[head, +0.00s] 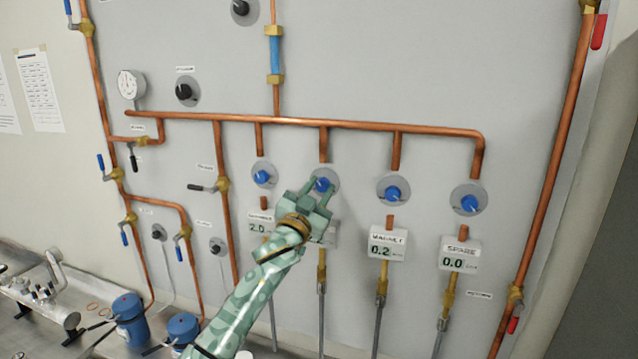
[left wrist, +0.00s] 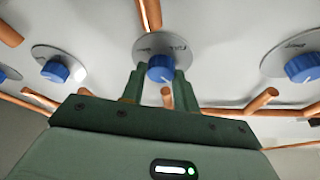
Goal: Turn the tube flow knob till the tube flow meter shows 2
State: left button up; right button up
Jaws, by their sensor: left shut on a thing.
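My left gripper (head: 319,190) reaches up to the second blue knob from the left (head: 322,184) in the head view. Its two fingers are shut on this knob, one on each side. The left wrist view shows the same blue knob (left wrist: 161,67) between the fingertips, with a pale pointer line on its face, in front of a round grey plate. This knob is in the tube flow knob's likely place, but its label is not readable. The meter below it (head: 331,236) is mostly hidden behind my gripper, so its reading does not show. My right gripper is not in view.
Similar blue knobs flank it: one at left (head: 263,177), the magnet knob (head: 393,193) and the spare knob (head: 469,203). The left meter (head: 260,222) seems to read 2.0, the magnet meter (head: 387,245) 0.2, the spare meter (head: 460,255) 0.0. Copper pipes run above and between.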

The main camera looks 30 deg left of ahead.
pick_arm(q)
jog(key=m+p, duration=0.1)
jog(key=m, duration=0.1)
jog(key=m+h+p, duration=0.1)
jog(key=shift+r+m+h, duration=0.2)
jog(key=shift+m+h, duration=0.1)
jog(key=shift+m, duration=0.1)
jog(key=shift+a+f+m+g+h+p, duration=0.1)
jog(key=shift+m+g+h+p, duration=0.25)
jog(key=shift+m, duration=0.25)
jog(key=o, duration=1)
jog(key=shift+c, duration=0.2)
jog(key=shift+s+f, duration=0.3)
jog(key=shift+s, duration=0.15)
jog(key=b+v, duration=0.3)
jog(key=v, duration=1.2)
jog(key=shift+s+b, duration=0.2)
jog(key=shift+b, duration=0.2)
